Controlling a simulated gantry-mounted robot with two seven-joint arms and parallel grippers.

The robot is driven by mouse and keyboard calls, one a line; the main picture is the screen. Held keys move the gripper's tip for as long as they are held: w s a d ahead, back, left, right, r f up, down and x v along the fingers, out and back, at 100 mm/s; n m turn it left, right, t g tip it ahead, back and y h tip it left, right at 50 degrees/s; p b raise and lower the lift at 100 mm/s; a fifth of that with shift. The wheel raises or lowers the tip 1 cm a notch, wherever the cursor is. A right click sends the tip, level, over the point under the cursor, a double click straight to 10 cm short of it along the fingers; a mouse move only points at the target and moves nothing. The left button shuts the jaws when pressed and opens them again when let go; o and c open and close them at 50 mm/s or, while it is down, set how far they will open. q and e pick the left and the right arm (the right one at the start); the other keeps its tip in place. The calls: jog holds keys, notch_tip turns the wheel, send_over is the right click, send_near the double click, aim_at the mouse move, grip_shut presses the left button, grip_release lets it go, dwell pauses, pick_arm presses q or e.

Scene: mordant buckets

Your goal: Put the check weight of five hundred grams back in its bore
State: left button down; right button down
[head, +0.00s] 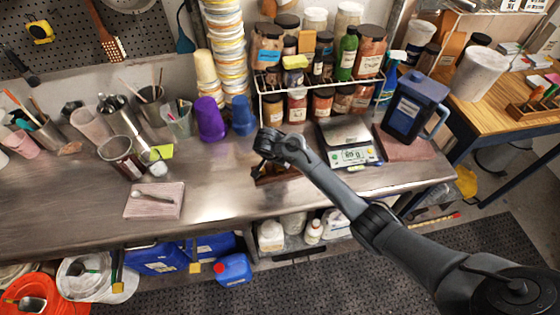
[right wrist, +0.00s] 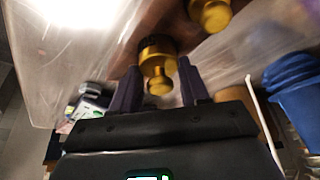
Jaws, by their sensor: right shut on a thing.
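My right gripper (head: 264,160) is over the wooden weight block (head: 278,174) near the front of the steel bench. In the right wrist view its two dark fingers (right wrist: 158,86) are shut on a brass weight (right wrist: 157,62) with a narrow knob. No marking on this weight can be read. A second brass weight (right wrist: 211,14) shows beside it at the top of that view. My arm hides most of the block in the head view, and I cannot tell whether the held weight is in a bore or above it. My left gripper is not in view.
A digital scale (head: 350,153) stands right of the block, with a blue jug (head: 413,104) beyond it. A wire rack of jars (head: 320,85) is behind. Purple (head: 209,119) and blue cups (head: 242,116) stand at back left.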

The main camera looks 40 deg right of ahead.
jog(key=shift+f, duration=0.1)
jog(key=c, duration=0.6)
grip_release()
jog(key=shift+o, duration=0.2)
